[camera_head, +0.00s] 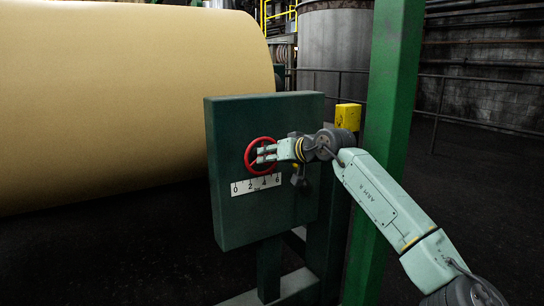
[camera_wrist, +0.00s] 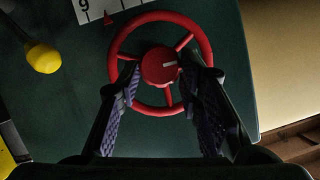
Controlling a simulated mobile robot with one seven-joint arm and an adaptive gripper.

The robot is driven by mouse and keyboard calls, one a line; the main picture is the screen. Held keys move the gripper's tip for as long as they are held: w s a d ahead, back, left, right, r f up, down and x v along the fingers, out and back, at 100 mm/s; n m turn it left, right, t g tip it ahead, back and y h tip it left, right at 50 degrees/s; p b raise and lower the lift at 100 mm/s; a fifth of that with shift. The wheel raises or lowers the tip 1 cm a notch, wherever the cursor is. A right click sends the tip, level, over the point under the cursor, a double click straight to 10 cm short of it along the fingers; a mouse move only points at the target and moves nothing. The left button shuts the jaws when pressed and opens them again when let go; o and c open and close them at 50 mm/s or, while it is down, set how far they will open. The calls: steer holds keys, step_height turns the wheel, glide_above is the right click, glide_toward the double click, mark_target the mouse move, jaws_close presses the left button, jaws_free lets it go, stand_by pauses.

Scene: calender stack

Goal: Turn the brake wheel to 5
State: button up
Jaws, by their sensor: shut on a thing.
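The red brake wheel (camera_head: 249,146) is mounted on the front of a dark green box (camera_head: 237,226). A white scale plate (camera_head: 240,188) marked 0, 2, 4, 6 lies below it. My gripper (camera_head: 262,153) is at the wheel's front. In the wrist view, the wheel (camera_wrist: 203,34) shows spokes and a hub with a pale mark. My gripper's fingers (camera_wrist: 161,63) are shut on the wheel, one finger on each side of the hub. A small red pointer (camera_wrist: 108,19) sits at the upside-down scale, near the 6 on its lower-number side; its exact reading is unclear.
A yellow knob (camera_wrist: 42,57) sticks out beside the wheel. A green post (camera_head: 395,100) stands right of the box, near my arm. A yellow box (camera_head: 348,117) is by the post. A large tan roll (camera_head: 130,95) fills the left. Dark floor lies below.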

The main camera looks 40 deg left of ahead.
steer(key=shift+s+a+f, duration=0.1)
steer(key=shift+s+f, duration=0.05)
steer(key=shift+f, duration=0.05)
stand_by(0.3)
steer(key=o, duration=1.2)
steer(key=shift+r, duration=0.1)
steer(key=shift+c, duration=0.2)
steer(key=v, duration=1.2)
